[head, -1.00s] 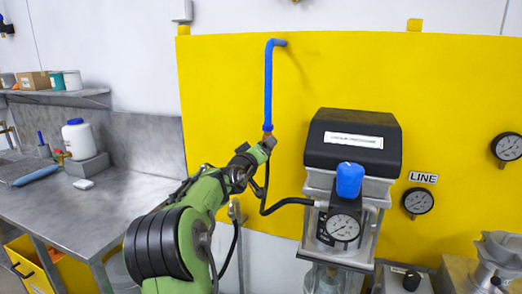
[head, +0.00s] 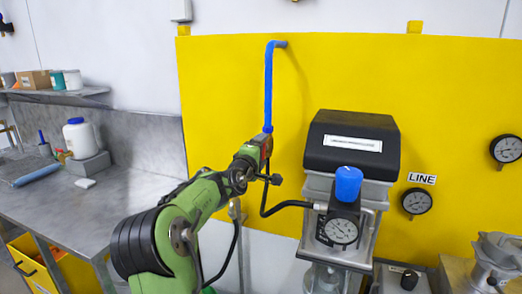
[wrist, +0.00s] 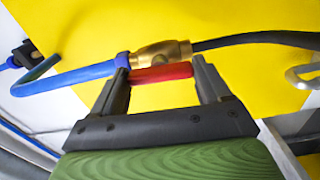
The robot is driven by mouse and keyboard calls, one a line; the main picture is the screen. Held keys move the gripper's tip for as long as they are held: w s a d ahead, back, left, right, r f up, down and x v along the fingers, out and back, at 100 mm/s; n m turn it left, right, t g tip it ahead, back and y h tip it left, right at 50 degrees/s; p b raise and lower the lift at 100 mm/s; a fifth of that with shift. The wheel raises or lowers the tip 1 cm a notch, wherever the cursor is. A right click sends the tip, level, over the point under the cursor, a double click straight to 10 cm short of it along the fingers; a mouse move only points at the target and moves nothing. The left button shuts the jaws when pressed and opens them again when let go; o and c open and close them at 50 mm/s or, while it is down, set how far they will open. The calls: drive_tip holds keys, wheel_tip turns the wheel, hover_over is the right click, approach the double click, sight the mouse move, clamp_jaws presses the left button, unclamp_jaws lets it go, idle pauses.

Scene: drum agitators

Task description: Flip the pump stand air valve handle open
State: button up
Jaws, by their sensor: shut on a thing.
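The air valve shows in the wrist view as a brass body (wrist: 165,52) between a blue hose (wrist: 70,76) and a black hose (wrist: 260,40). Its red handle (wrist: 160,73) lies along the body, just below it in the picture. My gripper (wrist: 163,78) has one finger at each end of the red handle and is shut on it. In the head view my gripper (head: 265,147) is at the lower end of the vertical blue pipe (head: 268,90) and hides most of the valve.
The pump stand with a black top (head: 352,140), blue knob (head: 348,183) and gauge (head: 341,231) stands right of my gripper. A yellow panel (head: 230,80) is close behind. A steel bench (head: 100,215) is at left.

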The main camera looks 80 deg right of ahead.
drive_tip(key=shift+n, duration=0.5)
drive_tip(key=o, duration=1)
drive_tip(key=a, duration=0.5)
drive_tip(key=w+a+b, duration=0.1)
drive_tip(key=a, duration=0.9)
drive_tip(key=shift+w+a, duration=0.25)
drive_tip(key=shift+a, duration=0.15)
drive_tip(key=w+a+f+m+t+y, duration=0.1)
drive_tip(key=w+a+f+t+y, duration=0.4)
drive_tip(key=a, duration=0.3)
drive_tip(key=w+a+f+m+t+y, duration=0.1)
drive_tip(key=w+a+f+t+y, duration=0.25)
drive_tip(key=w+a+f, duration=0.35)
drive_tip(key=s+a+n+y, duration=0.15)
drive_tip(key=a+y, duration=0.45)
drive_tip(key=a, duration=1)
drive_tip(key=s+a+f+y, duration=0.1)
drive_tip(key=s+a, duration=0.1)
drive_tip(key=a, duration=0.2)
drive_tip(key=s+a+f+n+g+y, duration=0.1)
drive_tip(key=s+a, duration=0.2)
drive_tip(key=a, duration=0.1)
drive_tip(key=s+a+f+y, duration=0.1)
drive_tip(key=s+a, duration=0.2)
drive_tip(key=a, duration=0.1)
drive_tip(key=shift+a+f+y, duration=0.25)
drive_tip(key=shift+a, duration=0.15)
